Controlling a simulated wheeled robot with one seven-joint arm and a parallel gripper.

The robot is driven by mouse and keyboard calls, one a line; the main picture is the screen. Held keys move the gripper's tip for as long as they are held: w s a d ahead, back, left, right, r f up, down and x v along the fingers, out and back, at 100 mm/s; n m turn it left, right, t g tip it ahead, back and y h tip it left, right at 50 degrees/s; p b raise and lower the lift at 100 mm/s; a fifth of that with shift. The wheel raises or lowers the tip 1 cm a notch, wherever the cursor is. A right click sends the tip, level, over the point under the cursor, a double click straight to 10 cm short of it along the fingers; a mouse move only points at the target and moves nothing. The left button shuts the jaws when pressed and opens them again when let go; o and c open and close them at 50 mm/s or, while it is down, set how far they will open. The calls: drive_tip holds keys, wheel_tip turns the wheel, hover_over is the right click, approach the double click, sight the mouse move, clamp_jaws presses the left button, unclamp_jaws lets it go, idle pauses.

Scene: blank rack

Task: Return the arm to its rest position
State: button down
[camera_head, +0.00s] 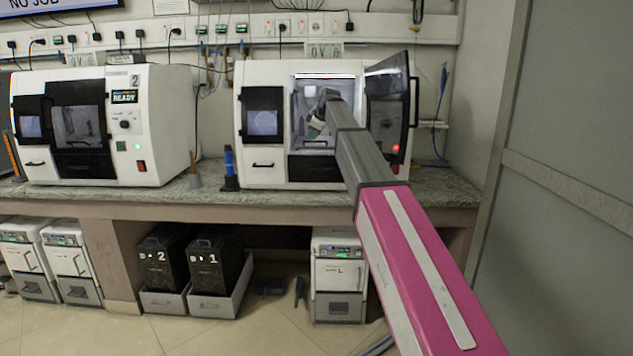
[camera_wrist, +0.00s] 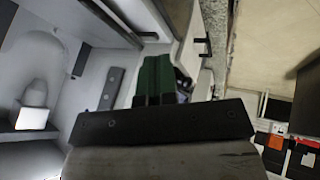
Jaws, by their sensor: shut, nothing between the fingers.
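My arm, with a pink section and grey links, reaches from the lower right into the open right-hand machine (camera_head: 262,78) in the head view. My gripper (camera_head: 317,128) is inside that machine's lit chamber, small and partly hidden by the arm. In the wrist view my gripper (camera_wrist: 156,76) shows dark green fingers, close together beyond a dark bar. It is shut with nothing held. Pale chamber walls lie to its left.
The machine's door (camera_head: 388,98) stands open on the right, close beside the arm. A second machine (camera_head: 160,120) stands shut on the left. Blue-and-black tool (camera_head: 229,168) stands on the stone counter (camera_head: 290,198). Black boxes (camera_head: 217,268) sit below.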

drive_tip(key=s+d+f+m+g+h, duration=0.15)
drive_tip(key=s+d+f, duration=0.3)
drive_tip(key=f, duration=0.55)
drive_tip(key=s+d+f+m, duration=0.3)
drive_tip(key=s+f, duration=0.3)
drive_tip(key=f, duration=0.3)
drive_tip(key=s+d+f+m+g+h, duration=0.1)
drive_tip(key=s+d+f+m, duration=0.3)
drive_tip(key=f, duration=0.6)
drive_tip(key=s+d+f+m+g, duration=0.1)
drive_tip(key=s+d+f+m, duration=0.1)
drive_tip(key=s+f, duration=0.4)
drive_tip(key=s+d+f+m+g+h, duration=0.1)
drive_tip(key=s+d+f+m, duration=0.1)
drive_tip(key=s+f, duration=0.5)
drive_tip(key=s+d+f+m+g, duration=0.1)
drive_tip(key=s+d+f, duration=0.3)
drive_tip(key=s, duration=1.2)
wheel_tip(320, 180, down, 3)
drive_tip(key=shift+d+f+m+h, duration=0.1)
drive_tip(key=shift+d+m+h, duration=0.25)
drive_tip(key=shift+m, duration=0.5)
